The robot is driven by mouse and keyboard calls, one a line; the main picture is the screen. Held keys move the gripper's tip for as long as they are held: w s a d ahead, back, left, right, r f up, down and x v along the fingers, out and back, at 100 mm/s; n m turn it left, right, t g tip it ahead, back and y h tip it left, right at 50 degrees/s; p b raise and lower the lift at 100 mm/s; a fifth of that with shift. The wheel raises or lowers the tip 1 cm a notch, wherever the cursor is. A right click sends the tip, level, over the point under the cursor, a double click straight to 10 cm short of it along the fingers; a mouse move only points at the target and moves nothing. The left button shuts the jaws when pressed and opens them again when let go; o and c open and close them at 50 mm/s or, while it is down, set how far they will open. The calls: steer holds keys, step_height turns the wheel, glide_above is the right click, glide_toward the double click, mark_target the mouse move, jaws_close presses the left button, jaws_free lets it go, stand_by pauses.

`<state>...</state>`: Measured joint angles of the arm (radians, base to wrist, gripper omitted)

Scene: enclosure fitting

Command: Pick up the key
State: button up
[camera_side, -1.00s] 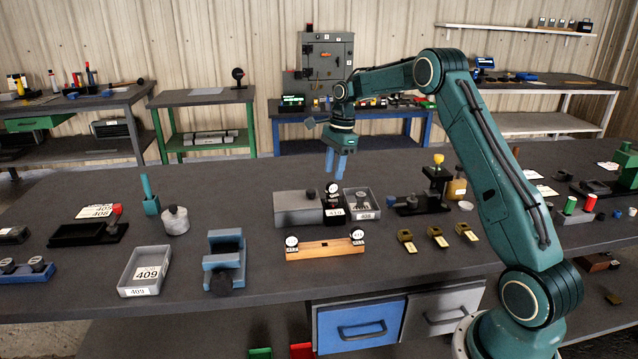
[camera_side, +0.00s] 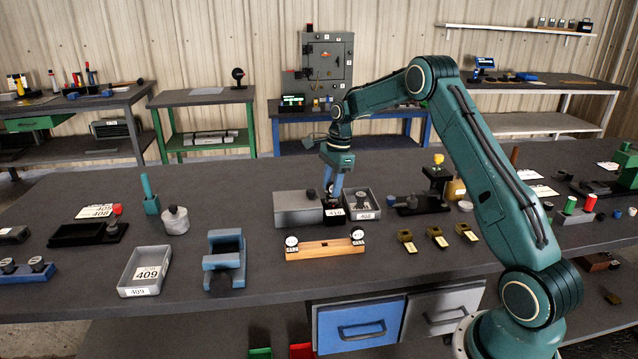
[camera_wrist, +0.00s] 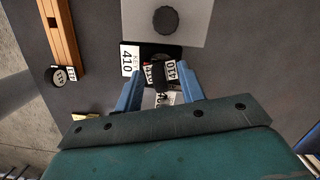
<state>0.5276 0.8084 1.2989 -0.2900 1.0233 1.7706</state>
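A small black block (camera_wrist: 128,43) with white 410 labels stands beside a grey box. A dark piece with a 410 tag (camera_wrist: 171,71), which may be the key, stands at this block; its exact shape is hard to make out. My gripper (camera_side: 334,197) is lowered over the block, pointing down. In the wrist view its blue fingers (camera_wrist: 160,78) are apart, one on each side of the dark piece, with gaps visible. In the side view the fingers hide most of the piece.
The grey box (camera_side: 294,209) is left of the block, and a grey 408 tray (camera_side: 375,205) is right. A wooden bar (camera_side: 323,250) with two round-headed tagged pieces lies in front. A grey 409 tray (camera_side: 128,279) and blue cradle (camera_side: 224,250) are further left.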

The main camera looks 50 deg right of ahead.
mark_target(332, 182)
steer(key=shift+c, duration=0.5)
jaws_close()
steer(key=shift+r, duration=0.15)
step_height(332, 182, up, 10)
steer(key=shift+f, duration=0.1)
steer(key=shift+a, duration=0.1)
stand_by(0.5)
